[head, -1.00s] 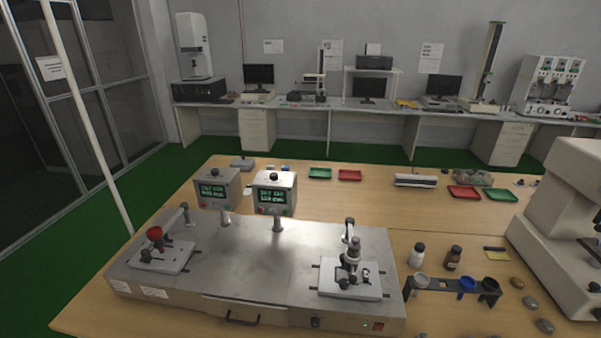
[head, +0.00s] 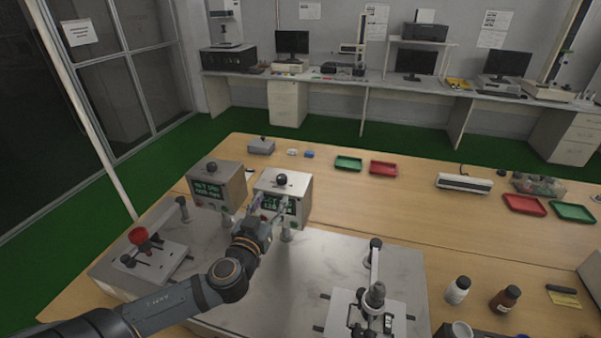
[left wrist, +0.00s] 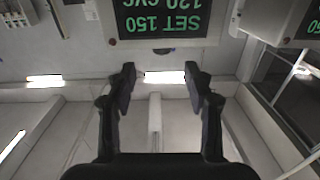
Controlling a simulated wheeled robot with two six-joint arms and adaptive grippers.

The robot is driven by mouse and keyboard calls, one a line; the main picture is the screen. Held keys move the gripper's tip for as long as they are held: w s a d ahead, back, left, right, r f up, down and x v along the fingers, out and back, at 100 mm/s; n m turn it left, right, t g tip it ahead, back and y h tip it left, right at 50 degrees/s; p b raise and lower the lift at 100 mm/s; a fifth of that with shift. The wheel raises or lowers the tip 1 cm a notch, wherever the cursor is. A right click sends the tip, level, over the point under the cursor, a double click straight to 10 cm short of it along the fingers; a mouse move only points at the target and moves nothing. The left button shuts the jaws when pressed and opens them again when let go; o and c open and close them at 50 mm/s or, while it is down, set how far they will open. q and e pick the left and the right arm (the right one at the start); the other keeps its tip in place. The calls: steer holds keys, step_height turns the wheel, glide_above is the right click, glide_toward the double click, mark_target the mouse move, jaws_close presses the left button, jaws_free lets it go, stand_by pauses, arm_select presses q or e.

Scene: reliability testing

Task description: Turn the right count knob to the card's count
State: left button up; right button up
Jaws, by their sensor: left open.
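The right counter box (head: 292,190) is a grey box on a post with a green display and a round dark knob (head: 282,180) on top. In the left wrist view its display (left wrist: 160,18) appears upside down and reads SET 150 and 120 CYC. The knob (left wrist: 163,50) shows there just past the box edge, between the finger lines but apart from them. My left gripper (head: 270,203) is in front of the right box, partly covering its display; its open, empty fingers also show in the left wrist view (left wrist: 160,76). I cannot pick out the count card.
The left counter box (head: 217,187) stands close beside the right one. Both are on a metal bench unit (head: 270,285) with a red-topped fixture (head: 140,238) at left and another fixture (head: 372,300) at right. Bottles (head: 458,290) and trays (head: 383,168) stand on the wooden table.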

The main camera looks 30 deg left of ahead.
mark_target(280, 180)
arm_select(q)
steer(key=x, duration=0.4)
steer(key=r+p+x, duration=0.1)
steer(key=x, duration=0.1)
steer(key=shift+w+a, duration=0.2)
steer(key=shift+w, duration=0.1)
steer(key=shift+p+x, duration=0.35)
steer(key=shift+x, duration=0.65)
steer(key=shift+w+f, duration=0.1)
steer(key=shift+f, duration=0.05)
steer(key=shift+c, duration=2.1)
jaws_close()
arm_select(e)
steer(key=s, duration=0.1)
steer(key=s+r, duration=0.1)
steer(key=s, duration=0.1)
steer(key=shift+s+d+r, duration=0.15)
steer(key=shift+s+d, duration=0.1)
steer(key=shift+s, duration=0.15)
